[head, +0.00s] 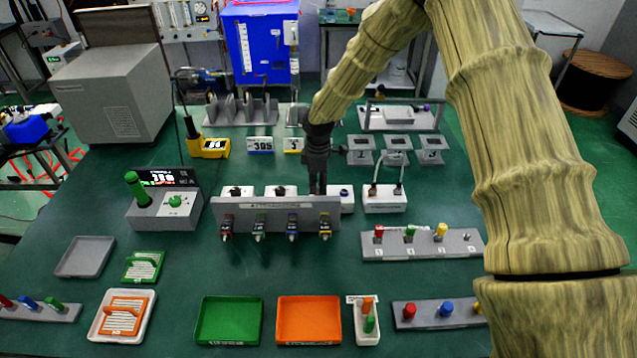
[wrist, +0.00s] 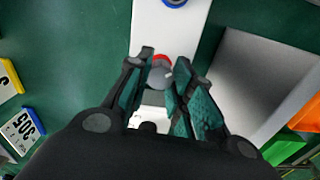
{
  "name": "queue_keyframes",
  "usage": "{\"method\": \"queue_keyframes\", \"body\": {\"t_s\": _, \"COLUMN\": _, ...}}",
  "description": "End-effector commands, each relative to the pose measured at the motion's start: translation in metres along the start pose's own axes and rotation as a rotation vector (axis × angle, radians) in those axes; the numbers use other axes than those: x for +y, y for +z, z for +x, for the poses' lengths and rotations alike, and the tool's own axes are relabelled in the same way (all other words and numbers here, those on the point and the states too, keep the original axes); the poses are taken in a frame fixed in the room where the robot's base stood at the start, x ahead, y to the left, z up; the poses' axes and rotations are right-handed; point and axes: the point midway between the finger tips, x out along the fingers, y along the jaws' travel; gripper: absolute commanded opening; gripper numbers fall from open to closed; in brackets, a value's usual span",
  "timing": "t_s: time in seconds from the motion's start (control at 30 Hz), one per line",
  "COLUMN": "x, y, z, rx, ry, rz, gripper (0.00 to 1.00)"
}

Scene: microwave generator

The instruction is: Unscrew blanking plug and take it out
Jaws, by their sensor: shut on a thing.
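My gripper (wrist: 163,68) points down over a white block (wrist: 170,30) and is shut on a small grey round plug. The blanking plug (wrist: 158,76) shows between the fingertips in the wrist view, with a red ring at its edge beside the white surface. Whether it is still seated in its port cannot be told. A blue-ringed port (wrist: 175,2) shows at the top edge of the wrist view, on the same block. In the head view my gripper (head: 318,188) reaches down behind the grey upright panel, which hides its fingertips and the plug.
The grey panel (head: 270,214) with several coloured fittings stands close in front of my gripper. Another white block (head: 384,200) with a cable loop is to the right. Green (head: 203,337) and orange (head: 310,341) trays lie at the front. Number cards stand behind.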

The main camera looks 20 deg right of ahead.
Motion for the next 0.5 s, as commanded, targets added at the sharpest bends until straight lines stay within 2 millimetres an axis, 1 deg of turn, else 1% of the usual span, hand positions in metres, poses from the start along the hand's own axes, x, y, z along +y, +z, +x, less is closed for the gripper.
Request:
{"method": "queue_keyframes", "body": {"t_s": 0.2, "x": 0.0011, "y": 0.0, "z": -0.0015, "rx": 0.002, "ry": 0.002, "rz": -0.144, "gripper": 0.0}}
{"method": "queue_keyframes", "body": {"t_s": 0.5, "x": 0.0005, "y": -0.0001, "z": -0.0005, "rx": 0.001, "ry": 0.001, "rz": -0.256, "gripper": 0.0}}
